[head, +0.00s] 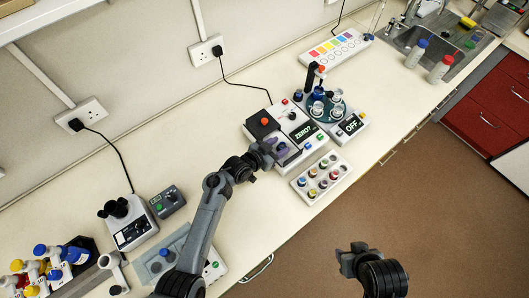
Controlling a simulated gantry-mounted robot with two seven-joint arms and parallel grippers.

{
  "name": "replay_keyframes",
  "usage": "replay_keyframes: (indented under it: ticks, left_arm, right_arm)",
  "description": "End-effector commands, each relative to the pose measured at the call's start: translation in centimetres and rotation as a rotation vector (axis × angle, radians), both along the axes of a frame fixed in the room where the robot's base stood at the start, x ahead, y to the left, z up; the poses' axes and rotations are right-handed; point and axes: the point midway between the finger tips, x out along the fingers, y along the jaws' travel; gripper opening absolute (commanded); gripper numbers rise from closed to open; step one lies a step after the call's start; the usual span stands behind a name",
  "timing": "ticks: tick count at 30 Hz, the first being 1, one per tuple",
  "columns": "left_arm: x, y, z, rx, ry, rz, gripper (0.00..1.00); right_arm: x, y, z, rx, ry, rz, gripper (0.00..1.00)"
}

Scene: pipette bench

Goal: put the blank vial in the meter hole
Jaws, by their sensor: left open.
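The meter (305,138) is a white box on the bench with a display reading "ZERO?". My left gripper (277,150) is open over the meter's front left part. The gripper covers part of the meter, and I cannot make out the hole clearly. A pale vial rack (343,157) lies just in front of the meter and holds several vials with coloured caps (322,184). I cannot tell which vial is the blank. My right gripper (352,250) is over the brown floor, away from the bench, and too small to read.
A round carousel (341,105) with glassware stands behind the meter, next to a box (349,126) reading "OFF". A colour chart tray (335,48) and a sink (425,38) are at the back right. A microscope-like device (127,222) and bottles (45,266) are at the left.

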Motion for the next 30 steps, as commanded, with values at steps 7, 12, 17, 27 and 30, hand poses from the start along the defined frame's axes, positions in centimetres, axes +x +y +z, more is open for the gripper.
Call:
replay_keyframes:
  ticks: [7, 12, 17, 27, 30]
  left_arm:
    - [-2.3, 2.1, 1.3, 0.003, -0.001, 0.0, 0.51]
    - [-4.5, 4.0, 2.4, 0.003, -0.001, 0.001, 0.51]
    - [-6.3, 5.6, 3.4, 0.003, 0.0, -0.001, 0.51]
    - [-8.2, 7.3, 4.5, 0.0, 0.0, 0.0, 0.51]
    - [-8.2, 7.4, 4.6, 0.0, 0.0, 0.0, 0.51]
  right_arm:
    - [0.0, -0.2, 0.5, -0.007, 0.0, 0.005, 0.43]
    - [0.0, -0.2, 0.7, -0.007, 0.0, 0.005, 0.43]
    - [0.0, -0.1, 0.8, -0.005, 0.0, 0.004, 0.43]
    - [0.0, 0.1, 0.9, 0.003, 0.0, -0.002, 0.43]
    - [0.0, 0.1, 0.9, 0.004, 0.001, -0.003, 0.43]
